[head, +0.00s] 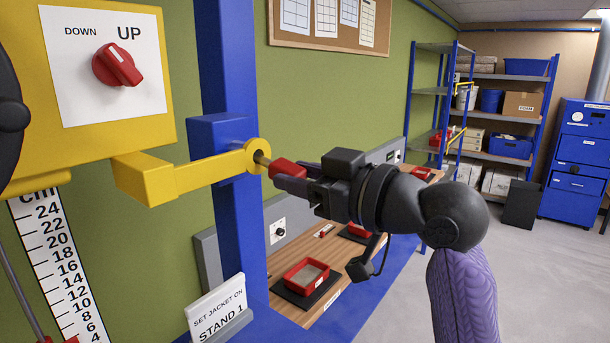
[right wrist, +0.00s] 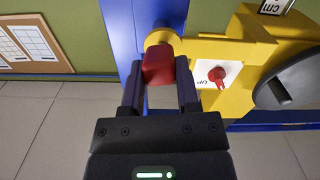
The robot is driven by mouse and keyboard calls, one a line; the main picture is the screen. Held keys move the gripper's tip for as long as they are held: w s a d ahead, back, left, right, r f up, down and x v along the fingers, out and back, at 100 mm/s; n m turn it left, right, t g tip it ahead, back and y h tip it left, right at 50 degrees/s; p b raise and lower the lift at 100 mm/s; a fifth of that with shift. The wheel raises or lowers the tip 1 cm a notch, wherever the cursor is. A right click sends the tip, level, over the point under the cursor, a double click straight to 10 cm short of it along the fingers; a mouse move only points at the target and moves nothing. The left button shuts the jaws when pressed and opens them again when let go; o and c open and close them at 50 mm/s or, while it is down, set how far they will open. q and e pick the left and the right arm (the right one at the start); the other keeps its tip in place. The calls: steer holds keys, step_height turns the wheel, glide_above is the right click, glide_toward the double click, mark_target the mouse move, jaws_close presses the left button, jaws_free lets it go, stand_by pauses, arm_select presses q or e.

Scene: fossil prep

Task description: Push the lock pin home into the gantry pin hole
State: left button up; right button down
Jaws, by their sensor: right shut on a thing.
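The lock pin has a red handle (head: 287,169) and a thin metal shaft (head: 262,159). My right gripper (head: 282,176) is shut on the red handle, which also shows between the fingers in the right wrist view (right wrist: 158,65). The shaft points at the yellow ring of the gantry pin hole (head: 256,150), on a yellow arm beside the blue post (head: 232,75). The shaft's tip is at or inside the ring, and a stretch of shaft shows between ring and handle. How deep it sits cannot be told. My left gripper is not in view.
A yellow panel with a red UP/DOWN knob (head: 117,65) is at the upper left, above a cm scale (head: 58,262). A "SET JACKET ON STAND 1" sign (head: 219,309) stands below. A bench with red trays (head: 306,277) lies beyond the post. Shelves are far right.

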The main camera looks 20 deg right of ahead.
stand_by(0.4)
steer(key=shift+s+d, duration=0.5)
steer(key=shift+s, duration=0.15)
steer(key=shift+w+a, duration=0.1)
steer(key=shift+r+p, duration=0.25)
steer(key=shift+p, duration=0.1)
steer(key=shift+r+m+g+h+p, duration=0.7)
steer(key=shift+r+m+g+p, duration=0.25)
steer(key=shift+p, duration=2.55)
steer(key=shift+f+p, duration=0.1)
steer(key=shift+p, duration=0.45)
